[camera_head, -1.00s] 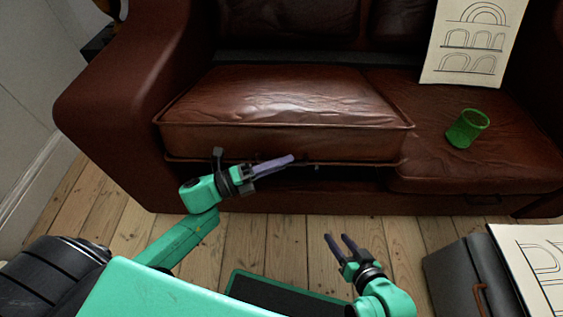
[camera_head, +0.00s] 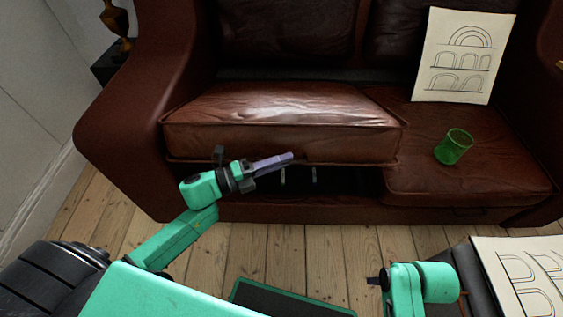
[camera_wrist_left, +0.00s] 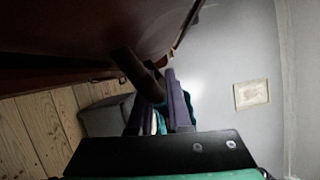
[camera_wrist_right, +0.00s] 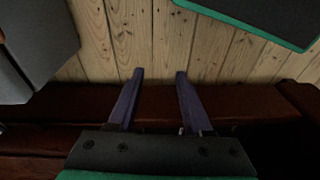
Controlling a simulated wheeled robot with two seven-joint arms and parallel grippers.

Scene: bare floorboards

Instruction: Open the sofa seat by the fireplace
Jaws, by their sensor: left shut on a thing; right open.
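The brown leather sofa's left seat (camera_head: 285,125) is raised at the front in the head view. A dark gap (camera_head: 345,182) with two thin pale struts shows beneath it. My left gripper (camera_head: 291,158) is at the seat's lower front edge. In the left wrist view its fingers are shut on a dark bar-like handle (camera_wrist_left: 138,75) under the seat; its join to the seat is unclear. My right gripper (camera_wrist_right: 160,76) is open and empty over the floor; in the head view it is low at the right (camera_head: 373,281). No fireplace is in view.
A green cup (camera_head: 453,147) stands on the right seat (camera_head: 465,185). A sheet with arch drawings (camera_head: 462,58) leans on the backrest. A grey box (camera_wrist_right: 35,45) with another sheet (camera_head: 525,275) stands front right. Bare floorboards (camera_head: 240,250) lie before the sofa.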

